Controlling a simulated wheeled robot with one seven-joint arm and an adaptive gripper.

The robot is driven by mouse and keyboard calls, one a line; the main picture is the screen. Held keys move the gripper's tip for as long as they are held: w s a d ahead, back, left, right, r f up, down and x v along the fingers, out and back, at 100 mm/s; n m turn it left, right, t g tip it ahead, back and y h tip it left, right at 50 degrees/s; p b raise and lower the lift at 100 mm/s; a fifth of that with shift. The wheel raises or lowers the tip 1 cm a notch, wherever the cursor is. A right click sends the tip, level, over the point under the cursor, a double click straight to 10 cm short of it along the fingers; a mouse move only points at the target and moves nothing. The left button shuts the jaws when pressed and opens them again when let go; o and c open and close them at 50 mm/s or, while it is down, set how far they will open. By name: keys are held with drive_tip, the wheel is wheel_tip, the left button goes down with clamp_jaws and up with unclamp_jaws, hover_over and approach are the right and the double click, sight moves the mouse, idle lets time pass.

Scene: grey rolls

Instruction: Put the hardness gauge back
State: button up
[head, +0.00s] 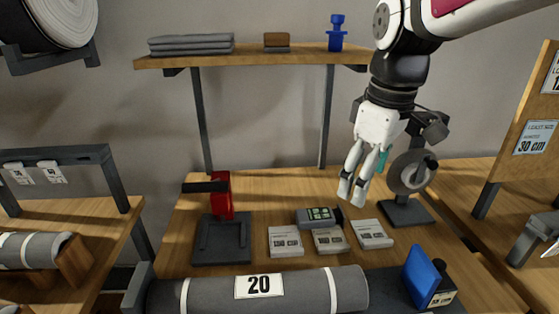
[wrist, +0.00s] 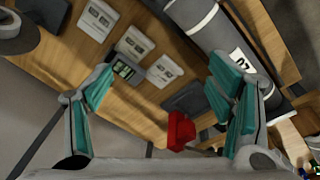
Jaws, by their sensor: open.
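A small dark-grey device with a green-lit display and a black end, which looks like the hardness gauge (head: 318,216), lies on the wooden bench behind the labelled grey blocks. It also shows in the wrist view (wrist: 126,69), near the left finger. My gripper (head: 353,190) is open and empty, above the bench and slightly right of the gauge in the head view. In the wrist view its teal-padded fingers (wrist: 163,80) are wide apart with nothing between them. I cannot tell which spot is the gauge's own place.
Three labelled grey blocks (head: 330,240) lie in front of the gauge. A red tool on a black base (head: 222,240) stands left. A grey roll marked 20 (head: 200,295) lies along the front. A tape stand (head: 405,212) is close right of my gripper. A shelf (head: 250,60) hangs behind.

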drive_tip(key=w+f+n+b, duration=0.1)
drive_tip(key=w+f+n, duration=0.35)
drive_tip(key=w, duration=0.65)
drive_tip(key=n+g+b, duration=0.1)
drive_tip(key=n+g, duration=0.1)
drive_tip(key=n, duration=0.3)
approach(319, 214)
wheel_tip(319, 214, down, 4)
drive_tip(key=shift+b, duration=0.3)
drive_tip(key=shift+s+d+f, duration=0.1)
drive_tip(key=shift+s+f, duration=0.05)
drive_tip(key=shift+f, duration=3.1)
drive_tip(key=shift+c, duration=0.2)
drive_tip(key=c, duration=1.6)
